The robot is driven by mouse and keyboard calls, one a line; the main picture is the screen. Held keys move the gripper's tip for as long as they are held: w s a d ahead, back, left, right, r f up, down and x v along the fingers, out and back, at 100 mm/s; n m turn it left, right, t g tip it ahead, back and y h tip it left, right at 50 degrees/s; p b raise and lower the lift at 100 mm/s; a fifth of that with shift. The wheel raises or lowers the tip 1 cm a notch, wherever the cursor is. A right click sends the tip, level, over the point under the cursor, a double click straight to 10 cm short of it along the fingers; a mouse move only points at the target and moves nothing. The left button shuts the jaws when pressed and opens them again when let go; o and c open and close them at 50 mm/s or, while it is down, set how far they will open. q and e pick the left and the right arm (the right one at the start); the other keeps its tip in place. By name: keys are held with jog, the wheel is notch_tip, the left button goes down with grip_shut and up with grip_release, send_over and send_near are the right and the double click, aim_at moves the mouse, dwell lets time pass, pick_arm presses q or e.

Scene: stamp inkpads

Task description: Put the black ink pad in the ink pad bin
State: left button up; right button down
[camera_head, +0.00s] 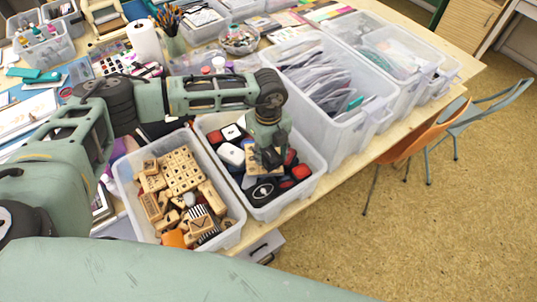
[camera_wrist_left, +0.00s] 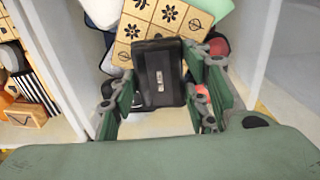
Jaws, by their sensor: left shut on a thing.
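My left gripper (camera_head: 268,158) reaches down over a clear plastic bin (camera_head: 308,186) that holds red, black and white ink pads. In the left wrist view, the gripper (camera_wrist_left: 160,92) is shut on a dark, roughly square black ink pad (camera_wrist_left: 158,72), with one finger on each side. Behind the held pad lies a wooden block with black flower prints (camera_wrist_left: 150,18). The held pad overlaps other things in the bin, so I cannot tell whether it touches them. My right gripper is not in view.
A second clear bin (camera_head: 233,237) with wooden stamps stands just left. A large clear bin of filed sheets (camera_head: 355,128) stands to the right. A paper roll (camera_head: 145,42) and a crowded table lie behind. An orange chair (camera_head: 425,138) stands beyond the table edge.

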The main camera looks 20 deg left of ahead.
aim_at(269, 154)
pick_arm(q)
notch_tip(269, 154, down, 2)
jog(key=shift+f+p, duration=0.2)
jog(key=shift+p, duration=0.25)
jog(key=shift+f, duration=0.35)
jog(key=shift+f, duration=0.15)
jog(key=o, duration=1.2)
